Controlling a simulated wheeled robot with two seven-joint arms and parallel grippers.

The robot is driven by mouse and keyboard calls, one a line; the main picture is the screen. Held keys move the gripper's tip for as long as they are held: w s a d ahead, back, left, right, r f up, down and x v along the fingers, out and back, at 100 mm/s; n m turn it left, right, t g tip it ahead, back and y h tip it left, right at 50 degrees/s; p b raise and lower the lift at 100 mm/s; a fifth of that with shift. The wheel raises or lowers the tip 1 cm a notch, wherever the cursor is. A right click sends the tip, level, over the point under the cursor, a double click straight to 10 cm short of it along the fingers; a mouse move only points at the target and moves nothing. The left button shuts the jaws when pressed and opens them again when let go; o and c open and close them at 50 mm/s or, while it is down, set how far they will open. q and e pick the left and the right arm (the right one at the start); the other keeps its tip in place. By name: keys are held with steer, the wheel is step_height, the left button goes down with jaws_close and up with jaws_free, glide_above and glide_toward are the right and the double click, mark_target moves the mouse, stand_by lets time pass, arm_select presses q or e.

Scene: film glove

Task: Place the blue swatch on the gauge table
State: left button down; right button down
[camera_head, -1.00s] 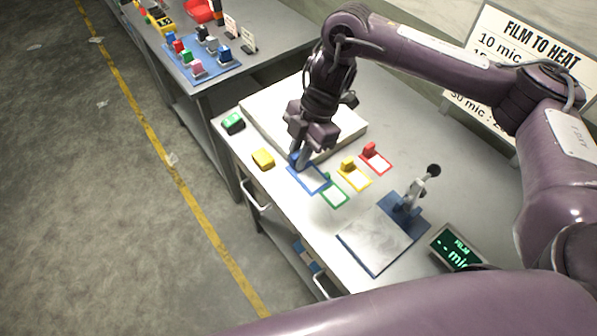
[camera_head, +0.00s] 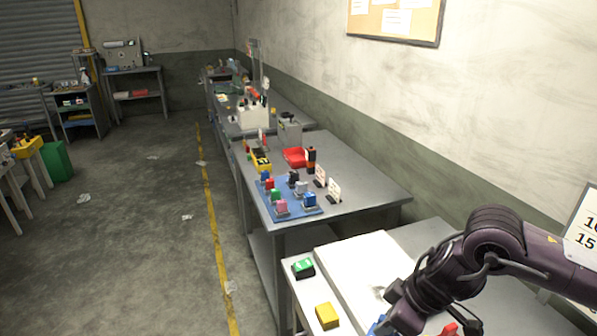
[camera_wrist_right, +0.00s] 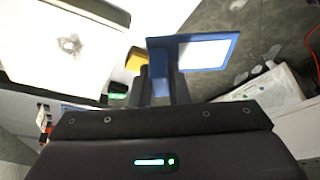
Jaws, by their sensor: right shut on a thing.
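My right gripper (camera_wrist_right: 168,88) is shut on the upright tab of the blue swatch (camera_wrist_right: 212,38), a blue frame around a white film. The swatch sticks out beyond the fingertips in the wrist view, apparently clear of the table, though its height is hard to judge. In the head view the right gripper (camera_head: 392,322) is at the bottom edge, with a bit of the swatch's blue (camera_head: 377,326) beside it. The gauge table is outside the head view and I cannot make it out in the wrist view. My left gripper is not in view.
A white slab (camera_head: 355,262) lies behind the gripper on the worktable. A green block (camera_head: 303,268) and a yellow block (camera_head: 327,316) sit at its left. A red tab (camera_head: 449,329) shows right of the gripper. A farther table bears a blue mat (camera_head: 298,207) with coloured pieces.

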steer(key=m, duration=0.2)
steer(key=f+m+t+h+b, duration=0.1)
steer(key=m, duration=0.1)
steer(key=shift+w+d+f, duration=0.15)
steer(key=shift+d+f, duration=0.05)
steer(key=shift+d, duration=0.2)
steer(key=m+h+b, duration=0.1)
steer(key=m, duration=0.1)
steer(key=d+m+h, duration=0.1)
steer(key=m, duration=0.1)
steer(key=f+m+t+b, duration=0.1)
steer(key=m, duration=0.2)
steer(key=shift+w+d+h+b, duration=0.1)
steer(key=shift+d+h+b, duration=0.2)
steer(key=shift+h+b, duration=0.1)
steer(key=shift+d, duration=0.1)
